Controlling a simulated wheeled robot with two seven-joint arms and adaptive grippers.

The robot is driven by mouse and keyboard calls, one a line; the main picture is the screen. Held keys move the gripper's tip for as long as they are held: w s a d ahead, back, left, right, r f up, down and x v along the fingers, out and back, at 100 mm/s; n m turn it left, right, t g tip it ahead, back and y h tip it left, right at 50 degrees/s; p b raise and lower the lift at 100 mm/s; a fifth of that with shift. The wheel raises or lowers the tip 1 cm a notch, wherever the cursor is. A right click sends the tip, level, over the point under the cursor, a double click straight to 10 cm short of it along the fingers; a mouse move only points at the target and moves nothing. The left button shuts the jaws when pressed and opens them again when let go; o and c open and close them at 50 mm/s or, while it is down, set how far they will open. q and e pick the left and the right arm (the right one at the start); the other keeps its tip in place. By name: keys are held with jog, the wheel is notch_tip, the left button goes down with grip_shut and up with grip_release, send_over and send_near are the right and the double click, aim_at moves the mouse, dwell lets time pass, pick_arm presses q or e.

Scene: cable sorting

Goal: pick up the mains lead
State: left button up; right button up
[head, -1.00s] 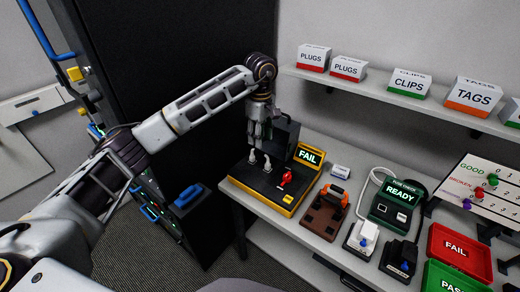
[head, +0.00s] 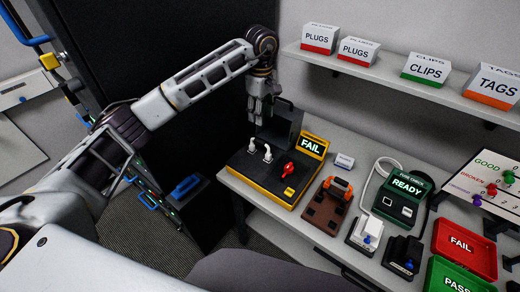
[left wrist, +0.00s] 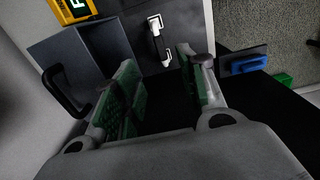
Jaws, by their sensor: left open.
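Two white connectors (head: 267,153) stand upright in the top of a black and yellow tester (head: 250,183), whose display reads FAIL. In the left wrist view the white connectors (left wrist: 167,58) show with a dark strand between them, which looks like a short lead; I cannot tell for certain that it is the mains lead. My left gripper (head: 260,112) hangs above the back of the tester, its fingers pointing down. In the left wrist view its green-padded fingers (left wrist: 160,92) are apart with nothing between them. My right gripper is not in view.
A raised dark lid (head: 287,123) stands behind the connectors, close to the gripper. A red switch (head: 289,170) is on the tester. To the right are a brown fixture (head: 325,213), a green READY unit (head: 400,203) and a red FAIL tray (head: 462,265). A shelf (head: 440,92) holds labelled boxes.

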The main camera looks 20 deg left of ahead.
aim_at(260, 141)
pick_arm(q)
jog(key=shift+f+p, duration=0.7)
jog(key=shift+f, duration=3.55)
jog(key=shift+f, duration=0.1)
jog(key=shift+a+f+p, duration=0.1)
jog(key=shift+f+p, duration=0.55)
jog(key=shift+f, duration=0.45)
jog(key=shift+f+p, duration=0.3)
jog(key=shift+f, duration=1.1)
jog(key=shift+c, duration=0.2)
grip_shut()
